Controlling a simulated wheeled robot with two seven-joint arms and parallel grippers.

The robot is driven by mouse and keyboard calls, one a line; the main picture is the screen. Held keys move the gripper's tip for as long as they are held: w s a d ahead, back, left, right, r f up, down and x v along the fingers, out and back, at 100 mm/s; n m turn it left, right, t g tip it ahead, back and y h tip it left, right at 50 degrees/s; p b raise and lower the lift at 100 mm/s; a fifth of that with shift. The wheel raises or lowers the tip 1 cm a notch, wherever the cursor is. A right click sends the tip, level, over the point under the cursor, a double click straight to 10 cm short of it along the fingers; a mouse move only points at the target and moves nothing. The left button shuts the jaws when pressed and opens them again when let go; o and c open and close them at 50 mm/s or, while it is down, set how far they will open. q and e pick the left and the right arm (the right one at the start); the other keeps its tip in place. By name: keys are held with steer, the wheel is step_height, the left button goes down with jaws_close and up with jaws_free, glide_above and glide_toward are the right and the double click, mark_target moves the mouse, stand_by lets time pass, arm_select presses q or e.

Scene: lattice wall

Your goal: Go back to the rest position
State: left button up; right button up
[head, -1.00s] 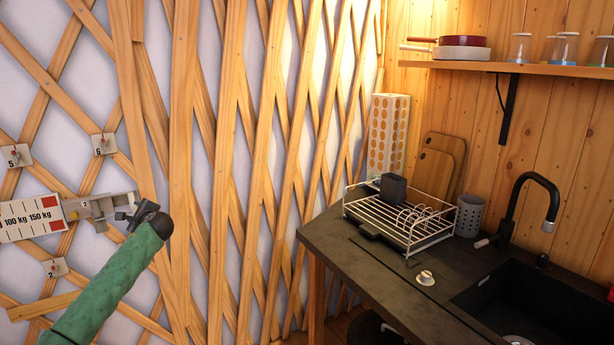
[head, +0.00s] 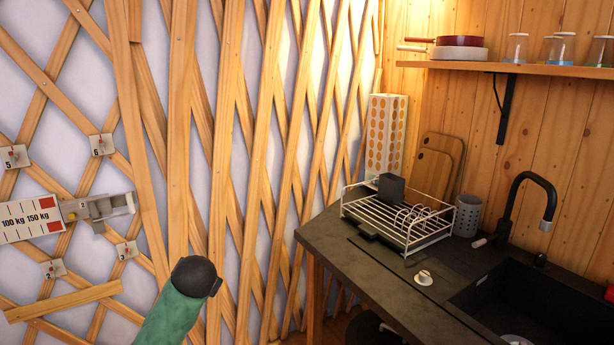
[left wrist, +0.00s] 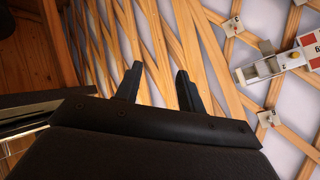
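My left arm, in a green sleeve with a dark wrist end, comes up from the bottom of the head view in front of the lattice wall (head: 262,150); its fingers are hidden there. In the left wrist view my left gripper (left wrist: 158,85) has its two dark fingers apart, with nothing between them but the lattice behind. A label-and-slider device (head: 100,207) with "100 kg 150 kg" markings hangs on the lattice at the left, apart from the gripper. My right gripper is in neither view.
Numbered tags, such as 5 (head: 15,156) and 6 (head: 102,146), hang on the lattice. A shelf (head: 520,69) is above.

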arm_select(q)
steer(key=s+d+f+g+h, duration=0.1)
steer(key=s+d+f+g, duration=0.1)
steer(key=s+f, duration=0.7)
steer(key=s+d+f+n+g+h, duration=0.1)
steer(key=s+d+f, duration=0.4)
steer(key=s, duration=1.6)
steer(key=s+d+f+g+h, duration=0.3)
steer(key=s+d+f+g, duration=0.1)
steer(key=s+f, duration=1.1)
steer(key=shift+s+d+n+g, duration=0.25)
steer(key=shift+s+n+g, duration=0.15)
steer(key=shift+s+g, duration=0.15)
steer(key=shift+w, duration=0.1)
